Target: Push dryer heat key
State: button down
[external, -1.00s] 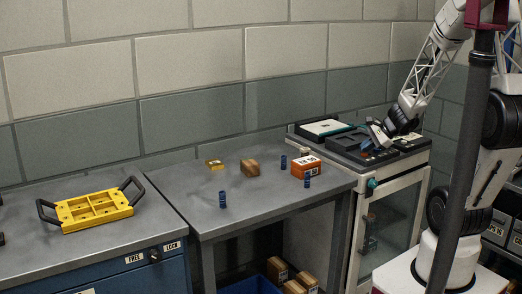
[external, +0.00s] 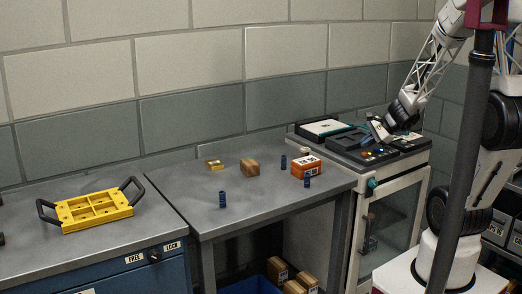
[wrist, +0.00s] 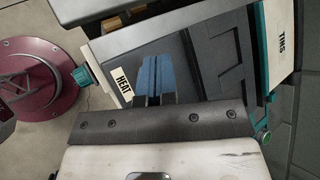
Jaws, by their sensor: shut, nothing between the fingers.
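The dryer (external: 396,175) is the pale cabinet with a glass door at the right, with dark panels on its top. In the wrist view a white HEAT label (wrist: 123,84) lies just left of my fingers on a dark panel. My gripper (external: 372,134) is over the dryer top; its blue fingers also show in the wrist view (wrist: 156,78). They are together and empty, beside the HEAT label. The heat key itself is not clearly seen and may be hidden by the fingers. I cannot tell whether the fingertips touch the panel.
A TIME label (wrist: 283,36) is on a white strip at the right of the wrist view. A teal knob (external: 372,183) is on the dryer front. An orange box (external: 306,168) and a brown block (external: 250,168) stand on the bench (external: 270,205). A yellow tray (external: 94,209) lies far left.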

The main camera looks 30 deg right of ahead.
aim_at(365, 153)
dwell(0.3)
jog(key=shift+r, duration=3)
jog(key=s+a+r+n+g+h, duration=0.2)
jog(key=s+r+n, duration=0.4)
jog(key=s+n, duration=0.3)
jog(key=s+a+r+n+g+h, duration=0.2)
jog(key=s+a+r+n+h, duration=0.2)
jog(key=s+a+n, duration=0.3)
jog(key=shift+s+r+n, duration=0.9)
jog(key=shift+n, duration=0.3)
